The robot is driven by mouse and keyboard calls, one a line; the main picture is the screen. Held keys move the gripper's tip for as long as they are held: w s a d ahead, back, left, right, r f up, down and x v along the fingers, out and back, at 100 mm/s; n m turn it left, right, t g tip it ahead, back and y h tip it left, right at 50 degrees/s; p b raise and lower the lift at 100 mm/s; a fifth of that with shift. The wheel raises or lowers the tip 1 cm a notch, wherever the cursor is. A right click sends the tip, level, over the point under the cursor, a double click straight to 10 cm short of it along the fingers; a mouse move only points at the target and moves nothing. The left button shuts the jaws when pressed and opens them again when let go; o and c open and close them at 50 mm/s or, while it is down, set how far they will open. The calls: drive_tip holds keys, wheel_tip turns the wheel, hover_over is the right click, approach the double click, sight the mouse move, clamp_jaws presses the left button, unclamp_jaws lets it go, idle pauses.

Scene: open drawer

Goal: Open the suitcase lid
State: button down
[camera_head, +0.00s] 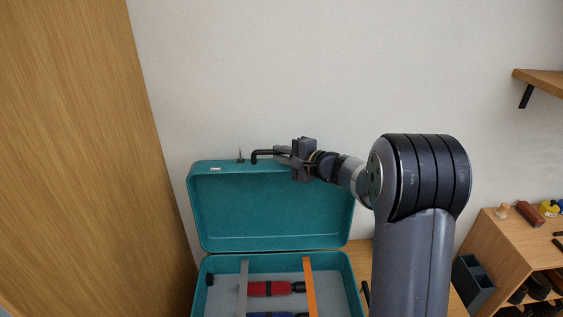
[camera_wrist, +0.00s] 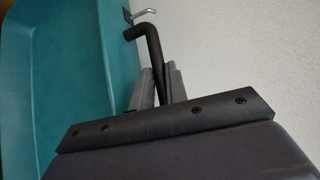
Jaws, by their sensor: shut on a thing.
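The teal suitcase has its lid (camera_head: 275,210) raised steeply, with its inner side facing the camera. The suitcase base (camera_head: 348,285) below holds tools. My gripper (camera_head: 283,153) is at the lid's top edge, shut on the black handle (camera_head: 259,153). The wrist view shows the gripper fingers (camera_wrist: 157,88) on either side of the bent black handle (camera_wrist: 150,40), with the teal lid (camera_wrist: 65,85) to the left. A small metal latch (camera_head: 240,158) sits on the lid's top edge, left of the handle.
A red tool (camera_head: 270,289) lies in the base, with an orange strip (camera_head: 310,285) and a grey strip (camera_head: 243,285) across it. A wooden panel (camera_head: 80,150) stands at left. A wall (camera_head: 300,70) is behind. A wooden shelf unit (camera_head: 490,230) is at right.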

drive_tip(key=s+b, duration=0.2)
drive_tip(key=shift+f+b, duration=0.1)
drive_tip(key=shift+b, duration=0.3)
drive_tip(key=shift+s+r+b, duration=0.2)
drive_tip(key=shift+s+b, duration=0.05)
drive_tip(key=shift+b, duration=0.05)
drive_tip(key=c, duration=1.4)
unclamp_jaws()
drive_tip(key=v, duration=1)
drive_tip(key=shift+s+d+b, duration=0.3)
drive_tip(key=shift+b, duration=0.05)
drive_tip(key=shift+f, duration=0.1)
